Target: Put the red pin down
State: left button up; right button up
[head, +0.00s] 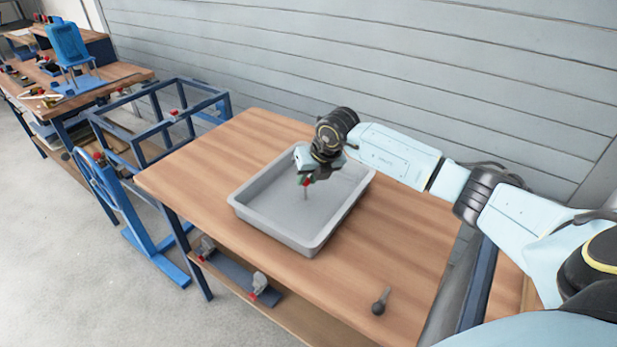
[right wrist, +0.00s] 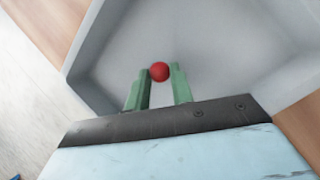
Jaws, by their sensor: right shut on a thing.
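The red pin (head: 306,182) has a red round head, and a thin grey shank shows below my right gripper in the head view. Its red head also shows in the right wrist view (right wrist: 159,72), between the tips of the green fingers. My right gripper (right wrist: 160,78) is shut on the pin. In the head view the right gripper (head: 305,178) is over the inside of a grey tray (head: 240,212). The pin hangs about upright; I cannot tell whether its lower end touches the tray floor. My left gripper is not in view.
The tray stands on a wooden table (head: 400,240). A dark grey knobbed pin (head: 381,301) lies near the table's front right. A grey wall runs behind.

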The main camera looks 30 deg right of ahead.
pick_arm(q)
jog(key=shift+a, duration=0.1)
pick_arm(e)
jog(key=o, duration=0.5)
jog(key=shift+f, duration=0.1)
jog(key=o, duration=0.5)
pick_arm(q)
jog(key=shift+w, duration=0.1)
pick_arm(e)
jog(key=shift+s+r, duration=0.15)
jog(key=shift+r, duration=0.45)
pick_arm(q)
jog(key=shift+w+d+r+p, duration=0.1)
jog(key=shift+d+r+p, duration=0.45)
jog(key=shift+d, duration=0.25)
pick_arm(e)
jog(key=v, duration=1.1)
jog(key=shift+s, duration=0.1)
